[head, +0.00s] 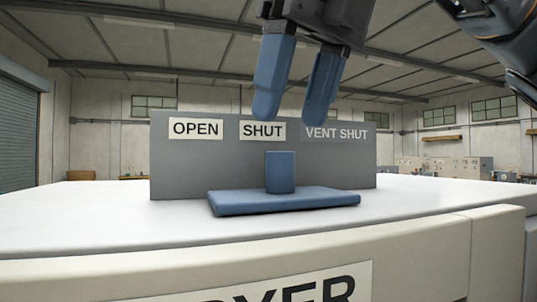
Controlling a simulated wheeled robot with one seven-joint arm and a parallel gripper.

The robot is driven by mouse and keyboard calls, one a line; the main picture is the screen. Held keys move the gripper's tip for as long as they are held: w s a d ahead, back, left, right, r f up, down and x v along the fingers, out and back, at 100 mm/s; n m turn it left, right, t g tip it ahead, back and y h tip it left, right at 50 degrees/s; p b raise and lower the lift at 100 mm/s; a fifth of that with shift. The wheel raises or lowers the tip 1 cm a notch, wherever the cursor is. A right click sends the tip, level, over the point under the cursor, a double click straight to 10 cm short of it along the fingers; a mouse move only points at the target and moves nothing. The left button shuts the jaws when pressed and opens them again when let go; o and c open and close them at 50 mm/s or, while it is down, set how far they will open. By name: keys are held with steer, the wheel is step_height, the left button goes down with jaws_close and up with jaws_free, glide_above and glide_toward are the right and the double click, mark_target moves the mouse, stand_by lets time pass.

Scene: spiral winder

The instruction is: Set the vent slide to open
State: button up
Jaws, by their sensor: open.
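The vent slide is a flat blue plate (235,205) with an upright blue grip block (280,172) on it. It sits on the white top in front of a grey panel (220,160). The panel carries an OPEN label (196,129) at left, a SHUT label (262,130) in the middle, and the words VENT SHUT (336,134) at right. The grip block stands below and slightly right of the SHUT label. My gripper (290,117) points down, open and empty, above the block. Its blue fingers are apart from the block and partly overlap the panel in the picture.
The white top (100,220) is clear on both sides of the slide. A cream front panel (420,255) with a partly cut-off label (290,290) is nearest. Grey machines (455,168) stand in the right background, with a shutter door (20,130) at far left.

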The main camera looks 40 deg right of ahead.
mark_target(279, 155)
steer(key=shift+x, duration=3.2)
steer(key=shift+c, duration=0.5)
jaws_close()
